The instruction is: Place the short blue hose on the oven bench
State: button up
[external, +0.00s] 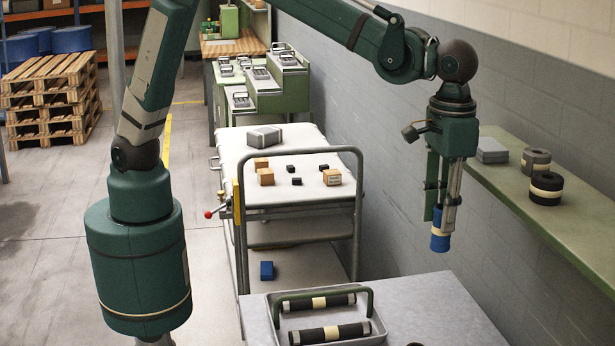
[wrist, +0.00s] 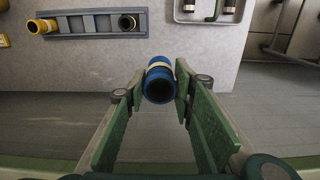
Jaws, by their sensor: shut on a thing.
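My gripper (external: 441,205) points down at the right of the external view, between the grey front bench and the wall shelf. It is shut on a short blue hose (external: 440,241) with a pale band. In the wrist view the blue hose (wrist: 160,84) sits between the fingertips of my gripper (wrist: 159,78), its open end facing the camera. It appears in the air, beyond the edge of the grey bench top (wrist: 100,75). I cannot tell which surface is the oven bench.
A tray (external: 375,337) with black hoses and a green handle sits on the front bench. A grey rack (wrist: 70,24) holds yellow and black hoses. A green wall shelf (external: 560,215) carries dark rolls (external: 546,187). A railed trolley (external: 300,140) stands behind.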

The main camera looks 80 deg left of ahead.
jog(key=shift+d+r, duration=0.4)
jog(key=shift+d, duration=0.05)
jog(key=shift+f, duration=0.1)
notch_tip(320, 180, down, 24)
jog(key=shift+r, duration=0.2)
dwell(0.5)
jog(key=shift+f, duration=0.1)
jog(key=shift+f, duration=2)
jog(key=shift+f, duration=0.15)
jog(key=o, duration=0.9)
